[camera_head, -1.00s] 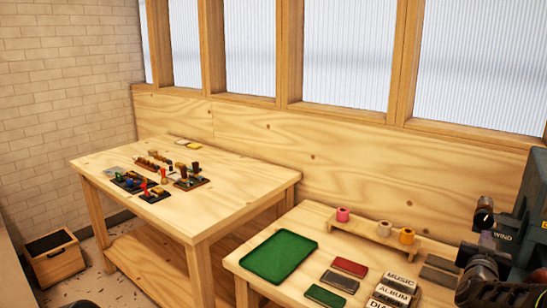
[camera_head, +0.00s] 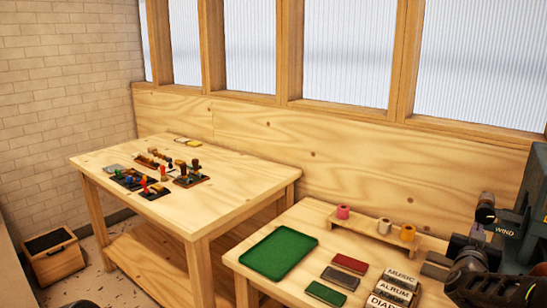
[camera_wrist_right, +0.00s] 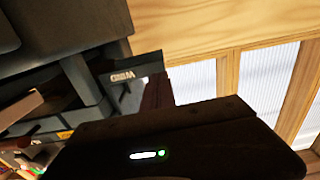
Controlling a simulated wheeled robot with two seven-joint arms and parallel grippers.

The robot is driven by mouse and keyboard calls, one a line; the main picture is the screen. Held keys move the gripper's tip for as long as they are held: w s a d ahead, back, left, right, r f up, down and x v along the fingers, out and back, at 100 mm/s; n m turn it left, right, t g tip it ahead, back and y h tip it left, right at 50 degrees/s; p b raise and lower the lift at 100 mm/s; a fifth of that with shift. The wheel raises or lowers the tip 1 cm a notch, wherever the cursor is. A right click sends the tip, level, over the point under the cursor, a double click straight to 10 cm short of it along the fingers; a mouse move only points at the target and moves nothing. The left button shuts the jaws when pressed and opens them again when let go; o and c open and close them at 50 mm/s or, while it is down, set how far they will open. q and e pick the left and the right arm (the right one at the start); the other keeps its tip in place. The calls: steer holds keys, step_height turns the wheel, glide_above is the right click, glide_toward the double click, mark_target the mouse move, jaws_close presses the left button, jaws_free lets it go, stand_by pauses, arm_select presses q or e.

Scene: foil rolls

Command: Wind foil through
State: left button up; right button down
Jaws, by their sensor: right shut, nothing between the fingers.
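The dark machine with a WIND label (camera_head: 505,231) stands at the right edge of the head view, partly cut off. The label also shows upside down in the right wrist view (camera_wrist_right: 124,76). A dark knob with a pale end (camera_head: 485,208) sticks out from the machine. My right gripper (camera_head: 470,243) is shut and empty, close beside the machine and just below the knob; I cannot tell if it touches. A pink foil roll (camera_head: 343,212), a pale roll (camera_head: 384,226) and an orange roll (camera_head: 407,233) stand on a wooden rack (camera_head: 362,231).
A green tray (camera_head: 279,253) lies on the near table, with red (camera_head: 349,263), dark (camera_head: 340,279) and green (camera_head: 325,294) blocks beside it. MUSIC, ALBUM and DIARY plates (camera_head: 395,287) lie close to my right arm. The left table (camera_head: 230,193) holds several stamp-like tools.

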steer(key=shift+r, duration=0.2)
steer(key=shift+f+b, duration=0.4)
steer(key=shift+f, duration=0.1)
steer(key=v, duration=0.6)
stand_by(0.6)
